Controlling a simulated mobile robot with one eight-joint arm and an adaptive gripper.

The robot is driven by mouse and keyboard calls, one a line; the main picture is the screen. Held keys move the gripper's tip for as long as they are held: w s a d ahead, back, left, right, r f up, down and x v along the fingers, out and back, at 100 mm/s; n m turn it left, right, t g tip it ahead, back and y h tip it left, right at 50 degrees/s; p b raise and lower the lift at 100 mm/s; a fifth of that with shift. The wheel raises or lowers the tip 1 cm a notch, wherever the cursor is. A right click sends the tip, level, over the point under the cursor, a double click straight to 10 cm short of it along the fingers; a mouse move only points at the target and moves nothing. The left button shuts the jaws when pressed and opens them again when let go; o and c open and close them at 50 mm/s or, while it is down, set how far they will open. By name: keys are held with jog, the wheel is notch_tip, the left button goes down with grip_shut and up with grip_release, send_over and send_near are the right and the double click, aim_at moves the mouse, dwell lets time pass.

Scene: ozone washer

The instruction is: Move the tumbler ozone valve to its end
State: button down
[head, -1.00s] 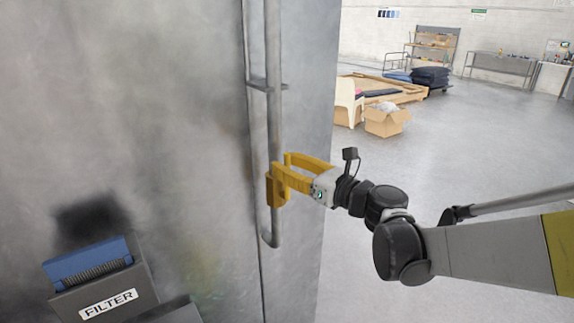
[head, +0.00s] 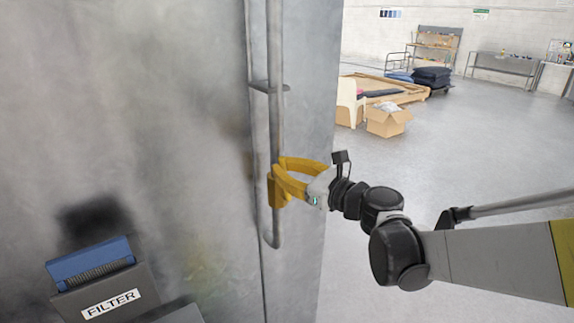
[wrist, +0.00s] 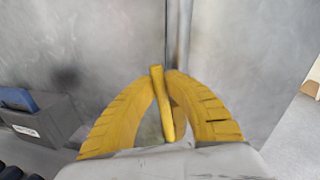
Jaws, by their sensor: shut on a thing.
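The valve shows as a yellow lever (head: 276,193) on a thin vertical grey pipe (head: 275,120), low on the metal cabinet wall. In the wrist view the lever (wrist: 165,105) stands nearly upright, leaning a little, between my yellow fingers. My gripper (head: 281,178) is shut on the lever, with its fingers bowed around it. In the wrist view my gripper (wrist: 163,79) has a fingertip on each side of the lever. The fingers hide part of the lever in the head view.
A grey box labelled FILTER (head: 108,302) with a blue top sticks out of the cabinet at lower left. It also shows in the wrist view (wrist: 38,118). A cardboard box (head: 388,122) and wooden pallets stand far behind.

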jog(key=s+a+f+n+h+b, duration=0.3)
jog(key=a+f+n, duration=0.3)
jog(key=f+n, duration=0.3)
jog(key=shift+s+a+f+n+t+h+b, duration=0.3)
jog(key=shift+s+n+b, duration=0.45)
jog(key=shift+n, duration=1.65)
jog(key=shift+f, duration=0.1)
jog(key=c, duration=1.6)
grip_release()
jog(key=shift+o, duration=0.9)
jog(key=v, duration=1.2)
jog(key=shift+s+d+f, duration=0.1)
